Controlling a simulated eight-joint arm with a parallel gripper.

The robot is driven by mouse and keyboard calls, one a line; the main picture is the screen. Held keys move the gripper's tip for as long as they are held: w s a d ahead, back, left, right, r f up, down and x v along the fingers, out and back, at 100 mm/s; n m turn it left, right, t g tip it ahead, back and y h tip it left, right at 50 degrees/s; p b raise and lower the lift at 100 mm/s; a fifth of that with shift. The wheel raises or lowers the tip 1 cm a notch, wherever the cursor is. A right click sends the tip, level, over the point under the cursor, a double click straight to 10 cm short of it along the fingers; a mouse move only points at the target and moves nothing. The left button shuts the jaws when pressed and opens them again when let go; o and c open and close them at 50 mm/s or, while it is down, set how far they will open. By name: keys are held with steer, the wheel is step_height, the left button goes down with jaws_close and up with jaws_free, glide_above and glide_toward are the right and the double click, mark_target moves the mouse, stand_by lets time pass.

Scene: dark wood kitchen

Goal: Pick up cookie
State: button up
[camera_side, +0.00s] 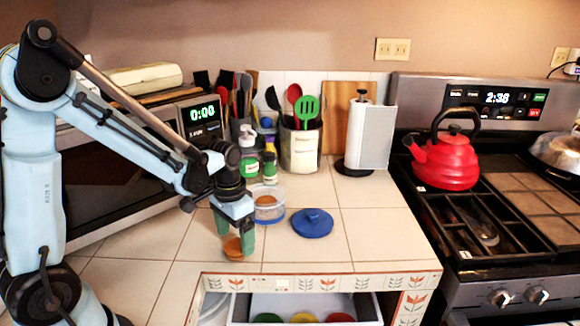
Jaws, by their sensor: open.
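A round brown cookie (233,247) lies on the tiled counter near its front edge. My gripper (236,238) points down over the cookie with its green fingertips close around it. The fingers are open, and the cookie shows between and below them. Whether the fingertips touch the cookie cannot be told from this side view.
A clear container (267,211) with brown contents stands just behind my gripper, and its likely blue lid (312,223) lies to the right. Bottles and a utensil crock (300,150) stand behind. An open drawer (305,308) is below the counter edge. The right counter is clear.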

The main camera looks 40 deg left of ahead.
steer(key=shift+f, duration=1.15)
steer(key=c, duration=1.1)
